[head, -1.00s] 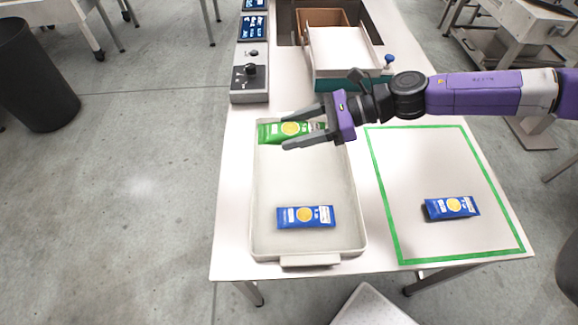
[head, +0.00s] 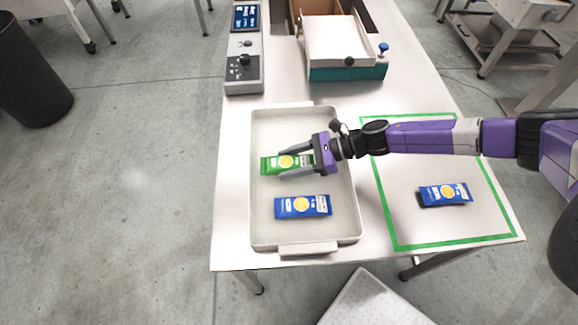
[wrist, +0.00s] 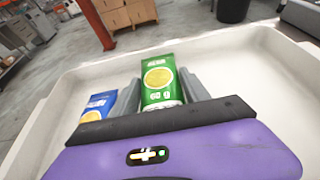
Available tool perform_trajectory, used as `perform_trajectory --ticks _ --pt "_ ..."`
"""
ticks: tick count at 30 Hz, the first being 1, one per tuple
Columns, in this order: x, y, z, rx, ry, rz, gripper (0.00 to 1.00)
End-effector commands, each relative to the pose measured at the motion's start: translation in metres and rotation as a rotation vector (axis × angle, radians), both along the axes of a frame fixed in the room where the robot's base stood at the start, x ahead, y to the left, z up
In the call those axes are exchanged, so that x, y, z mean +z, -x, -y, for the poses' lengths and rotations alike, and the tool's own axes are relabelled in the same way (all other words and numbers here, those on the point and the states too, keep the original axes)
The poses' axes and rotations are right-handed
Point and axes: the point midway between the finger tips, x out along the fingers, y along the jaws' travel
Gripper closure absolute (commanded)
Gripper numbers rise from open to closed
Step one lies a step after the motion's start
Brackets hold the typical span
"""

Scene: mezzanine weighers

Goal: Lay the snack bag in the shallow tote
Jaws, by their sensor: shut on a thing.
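The green snack bag (head: 287,163) with a yellow disc is between the fingers of my gripper (head: 283,164), over the upper half of the shallow tote (head: 257,219). In the wrist view the green bag (wrist: 160,82) stands out between the two grey fingers. Whether it touches the tote floor I cannot tell. A blue snack bag (head: 302,206) lies flat in the tote's lower half, just below the green one; it also shows in the wrist view (wrist: 97,106). Another blue bag (head: 443,194) lies on the table inside the green taped outline.
The green tape outline (head: 392,203) is right of the tote. A weigher with a white top (head: 335,47) and a control panel (head: 243,72) stand at the table's back. A dark bin (head: 30,80) is on the floor at left.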

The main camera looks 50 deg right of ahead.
Motion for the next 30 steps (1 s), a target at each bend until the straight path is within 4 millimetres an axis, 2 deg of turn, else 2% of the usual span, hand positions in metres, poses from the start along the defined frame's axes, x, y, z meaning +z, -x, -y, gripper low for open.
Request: perform_trajectory --ticks 3,6,18,19,21,30 --pt "-0.018 0.0 -0.001 0.001 -0.003 -0.002 0.86" --pt "-0.025 0.0 -0.001 0.001 -0.001 -0.001 0.86" --pt "-0.03 0.0 0.0 0.001 0.0 0.0 0.86" --pt "-0.029 0.0 0.0 0.001 0.0 0.0 0.4" --pt "-0.029 0.0 0.0 0.001 0.0 0.0 0.26" --pt "-0.028 0.0 0.0 0.001 0.0 0.0 0.24"
